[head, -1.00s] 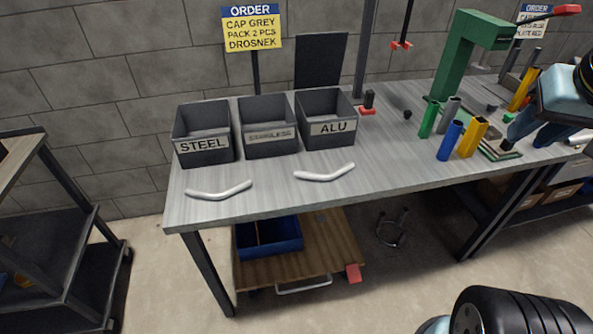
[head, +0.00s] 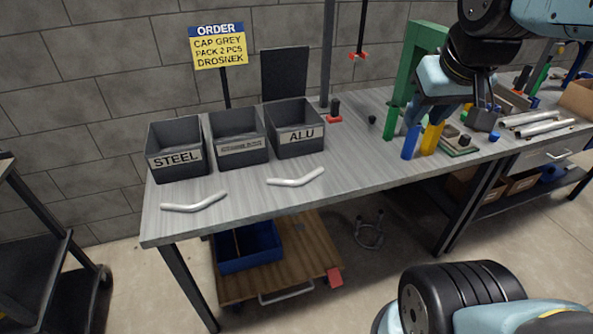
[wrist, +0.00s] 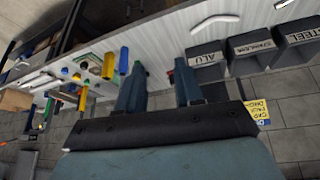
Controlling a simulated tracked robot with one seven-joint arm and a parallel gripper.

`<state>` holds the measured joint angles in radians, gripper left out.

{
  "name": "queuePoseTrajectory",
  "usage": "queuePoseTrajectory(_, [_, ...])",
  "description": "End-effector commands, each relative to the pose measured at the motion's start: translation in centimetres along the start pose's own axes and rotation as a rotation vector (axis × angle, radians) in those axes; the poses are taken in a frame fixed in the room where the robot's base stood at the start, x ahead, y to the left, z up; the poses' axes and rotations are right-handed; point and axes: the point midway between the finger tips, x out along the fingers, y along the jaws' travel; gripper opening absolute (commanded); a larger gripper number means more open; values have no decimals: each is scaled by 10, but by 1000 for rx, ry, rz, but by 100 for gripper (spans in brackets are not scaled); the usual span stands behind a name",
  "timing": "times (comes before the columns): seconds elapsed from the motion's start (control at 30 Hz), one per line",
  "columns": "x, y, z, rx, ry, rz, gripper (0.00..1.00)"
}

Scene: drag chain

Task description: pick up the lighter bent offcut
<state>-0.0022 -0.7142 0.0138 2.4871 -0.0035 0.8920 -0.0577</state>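Two bent offcuts lie apart on the workbench (head: 360,160) in front of the bins. The left offcut (head: 194,202) is pale silver and lies before the STEEL bin. The right offcut (head: 296,178) looks much alike and lies before the ALU bin; it also shows in the wrist view (wrist: 215,21). I cannot tell by sight which is lighter. My gripper (head: 448,117) is above the bench's right part, near the coloured tubes, well away from both offcuts. In the wrist view its fingers (wrist: 160,70) stand apart with nothing between them.
The STEEL bin (head: 176,158), the middle bin (head: 238,150) and the ALU bin (head: 295,139) stand at the back left. A blue tube (head: 410,142), a yellow tube (head: 432,138) and a green stand (head: 397,100) are near my gripper. Bench surface before the bins is mostly clear.

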Motion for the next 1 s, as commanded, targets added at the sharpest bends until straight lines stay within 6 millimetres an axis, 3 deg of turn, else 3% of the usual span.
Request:
queuePoseTrajectory(0.27, [42, -22, -45, -394, -87, -4, 36])
queuePoseTrajectory(0.6, [115, -61, -91, -942, -179, -82, 36])
queuePoseTrajectory(1.0, [217, -124, -117, -1569, -217, -274, 36])
